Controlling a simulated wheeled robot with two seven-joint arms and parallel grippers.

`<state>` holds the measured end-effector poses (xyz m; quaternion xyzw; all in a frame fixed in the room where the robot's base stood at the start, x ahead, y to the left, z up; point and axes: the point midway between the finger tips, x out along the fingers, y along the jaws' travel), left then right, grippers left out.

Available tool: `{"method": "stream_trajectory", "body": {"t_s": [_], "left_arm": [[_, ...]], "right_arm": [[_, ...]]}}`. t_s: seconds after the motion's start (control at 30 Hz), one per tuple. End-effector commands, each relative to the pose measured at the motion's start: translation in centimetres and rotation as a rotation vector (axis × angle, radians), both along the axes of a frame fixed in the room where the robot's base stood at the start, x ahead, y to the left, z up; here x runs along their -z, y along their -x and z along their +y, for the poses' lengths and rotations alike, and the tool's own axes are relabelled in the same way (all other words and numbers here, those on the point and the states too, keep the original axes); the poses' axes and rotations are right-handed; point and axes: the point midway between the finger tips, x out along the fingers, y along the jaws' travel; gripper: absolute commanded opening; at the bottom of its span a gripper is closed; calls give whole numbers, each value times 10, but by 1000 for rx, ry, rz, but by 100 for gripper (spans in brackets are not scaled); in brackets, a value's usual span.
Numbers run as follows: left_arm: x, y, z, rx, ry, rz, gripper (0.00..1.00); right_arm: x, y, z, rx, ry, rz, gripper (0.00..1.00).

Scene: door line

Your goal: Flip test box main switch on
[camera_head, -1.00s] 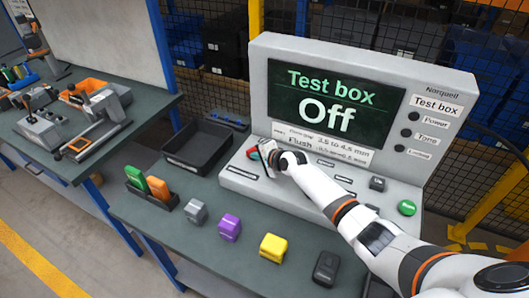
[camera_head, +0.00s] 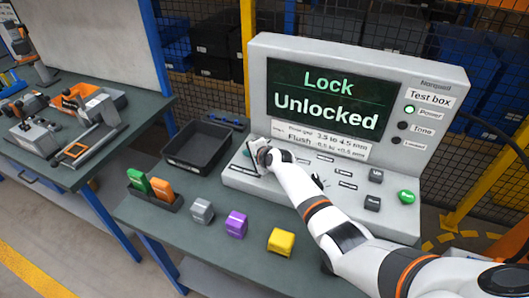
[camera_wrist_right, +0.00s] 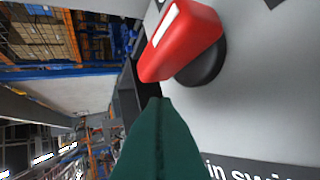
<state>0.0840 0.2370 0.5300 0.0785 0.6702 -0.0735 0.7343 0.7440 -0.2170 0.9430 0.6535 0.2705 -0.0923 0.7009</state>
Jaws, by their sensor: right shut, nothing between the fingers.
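The grey test box (camera_head: 358,55) stands on the bench, and its screen (camera_head: 325,102) reads "Lock Unlocked". The Power light (camera_head: 410,109) is lit green. In the right wrist view the red main switch handle (camera_wrist_right: 183,40) sits on a dark round base, above a label partly reading "in swit". My right gripper (camera_head: 258,160) is at the left end of the box's sloping panel and hides most of the switch in the head view. In the wrist view its dark green fingers (camera_wrist_right: 158,105) are shut together and empty, with their tips just below the red handle. My left gripper is not in view.
An empty black tray (camera_head: 180,163) is left of the box. A holder with a green block (camera_head: 137,181) and an orange block (camera_head: 161,188) is at the bench's left. Grey (camera_head: 202,211), purple (camera_head: 236,224) and yellow (camera_head: 281,242) blocks line the front.

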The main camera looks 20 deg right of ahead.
Motion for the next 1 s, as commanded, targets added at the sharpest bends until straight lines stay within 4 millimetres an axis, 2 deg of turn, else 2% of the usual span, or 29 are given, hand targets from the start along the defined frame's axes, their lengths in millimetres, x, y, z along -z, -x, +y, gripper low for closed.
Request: {"method": "stream_trajectory", "body": {"t_s": [0.43,1.0], "left_arm": [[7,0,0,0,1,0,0],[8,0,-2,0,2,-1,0]], "right_arm": [[0,-10,7,0,0,0,0],[0,-12,7,-1,1,1,0]]}}
